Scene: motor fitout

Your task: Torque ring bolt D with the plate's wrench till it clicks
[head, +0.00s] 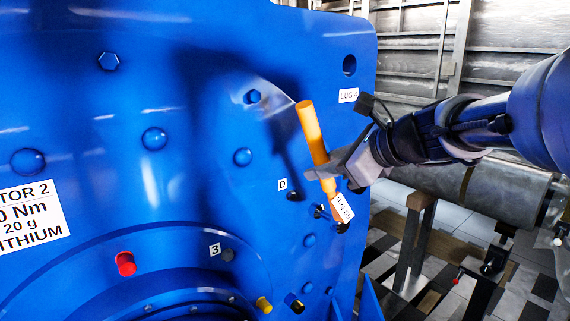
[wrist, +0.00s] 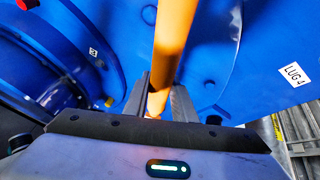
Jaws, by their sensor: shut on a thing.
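My gripper (head: 322,172) is shut on an orange wrench (head: 311,128). It holds the wrench tilted in front of the blue plate, top leaning left. A white tag (head: 343,207) with small print sits near the wrench's lower end. In the wrist view the orange shaft (wrist: 173,40) runs up between the two fingers of my gripper (wrist: 160,98). A small label D (head: 282,184) is on the blue face, left of the wrench. A dark bolt (head: 293,197) shows just below right of that label. I cannot tell whether the wrench's lower end touches a bolt.
The large blue motor plate (head: 200,60) fills the left and middle. A red plug (head: 125,263), label 3 (head: 215,249) and yellow plug (head: 263,304) are lower left. Label LUG 4 (head: 348,95) is upper right. A metal cylinder on a stand (head: 470,190) is at right.

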